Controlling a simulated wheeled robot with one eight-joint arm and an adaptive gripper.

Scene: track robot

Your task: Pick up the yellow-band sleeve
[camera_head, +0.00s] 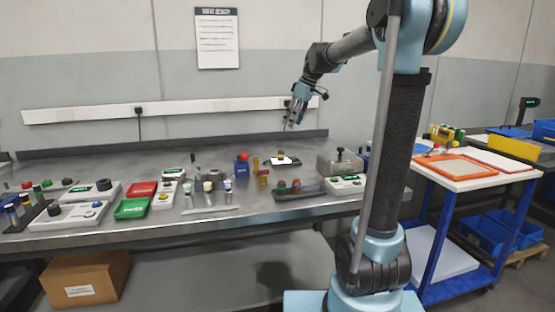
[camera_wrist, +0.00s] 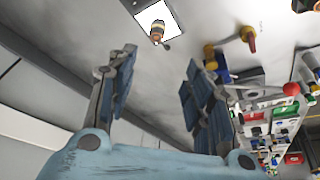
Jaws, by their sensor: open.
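A small cylinder with a yellowish band (camera_wrist: 157,30), which looks like the yellow-band sleeve, stands on a white square with a dark border (camera_wrist: 147,14) at the top of the wrist view. In the head view the small piece (camera_head: 281,154) shows on the white square (camera_head: 282,161) toward the back of the bench, its band too small to make out. My gripper (camera_head: 291,122) is above the bench, pointing down, a little right of the piece in the picture. In the wrist view my gripper (camera_wrist: 156,62) is open, with nothing between its fingers.
A yellow cylinder (camera_wrist: 210,57) and a yellow-and-red piece (camera_wrist: 248,36) stand near the square. The metal bench (camera_head: 130,167) carries coloured trays, instruments and a grey box (camera_head: 340,164) to the right. A blue-framed cart (camera_head: 478,176) stands at right.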

